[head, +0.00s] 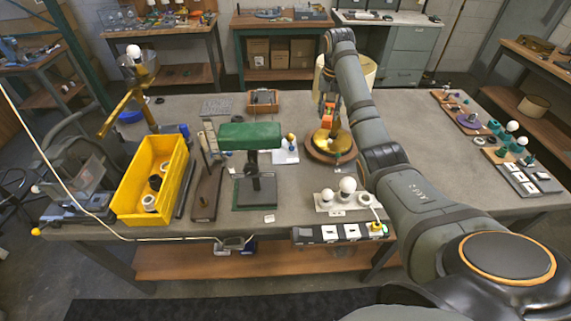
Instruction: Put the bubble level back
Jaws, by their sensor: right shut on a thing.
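My right arm reaches from the lower right to the back middle of the workbench. Its gripper (328,104) points down and is shut on a small orange block (327,120), which looks like the bubble level. The block is just above or on a brass lamp base (333,144) on a round wooden turntable (312,154); I cannot tell whether it touches the brass. The fingertips are small and partly hidden behind the arm. My left gripper is not in view.
A green-shaded lamp (250,135) and a yellow bin (130,205) stand to the left. A small wooden box (263,98) sits behind. White bulbs on a holder (343,204) and a power strip (335,233) are in front. The bench right of my arm has free room.

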